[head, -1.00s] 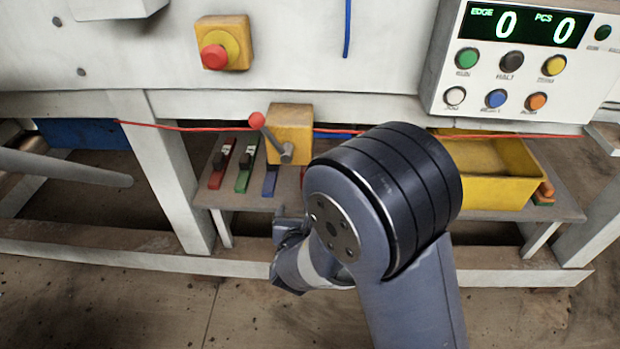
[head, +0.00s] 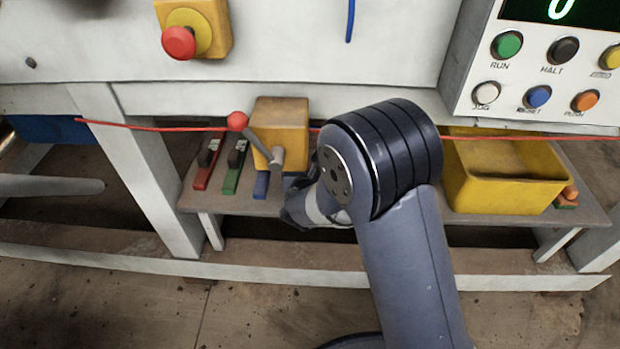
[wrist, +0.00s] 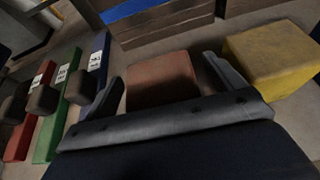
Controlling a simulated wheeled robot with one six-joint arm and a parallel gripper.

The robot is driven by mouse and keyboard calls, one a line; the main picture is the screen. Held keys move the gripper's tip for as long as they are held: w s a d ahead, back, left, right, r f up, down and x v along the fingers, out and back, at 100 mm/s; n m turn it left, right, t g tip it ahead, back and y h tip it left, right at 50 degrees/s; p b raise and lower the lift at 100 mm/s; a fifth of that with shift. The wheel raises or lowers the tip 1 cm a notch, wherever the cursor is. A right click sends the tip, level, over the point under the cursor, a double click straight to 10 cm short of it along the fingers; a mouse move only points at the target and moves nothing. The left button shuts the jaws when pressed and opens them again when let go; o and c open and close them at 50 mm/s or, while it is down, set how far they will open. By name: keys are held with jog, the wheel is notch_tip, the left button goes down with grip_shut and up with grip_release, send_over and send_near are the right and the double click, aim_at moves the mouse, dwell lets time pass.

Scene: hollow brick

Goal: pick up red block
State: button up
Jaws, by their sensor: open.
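A dull red block (wrist: 160,82) shows in the wrist view, lying on the shelf between my two fingers, with its near side hidden by the gripper body. In the head view it is hidden behind my arm. My gripper (wrist: 165,72) is open, a finger to each side of the block; I cannot tell whether either finger touches it. In the head view my gripper (head: 303,203) is at the shelf, right of the blue strip, partly covered by my arm.
The shelf (head: 235,203) carries red, green and blue slide strips (head: 232,168), a yellow box with a red-knobbed lever (head: 280,130), and a yellow bin (head: 505,185). A red cord (head: 170,128) crosses above the shelf. A white post (head: 150,175) stands left.

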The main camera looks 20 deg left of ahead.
jog(key=shift+w, duration=0.15)
jog(key=c, duration=1.2)
jog(key=shift+o, duration=0.2)
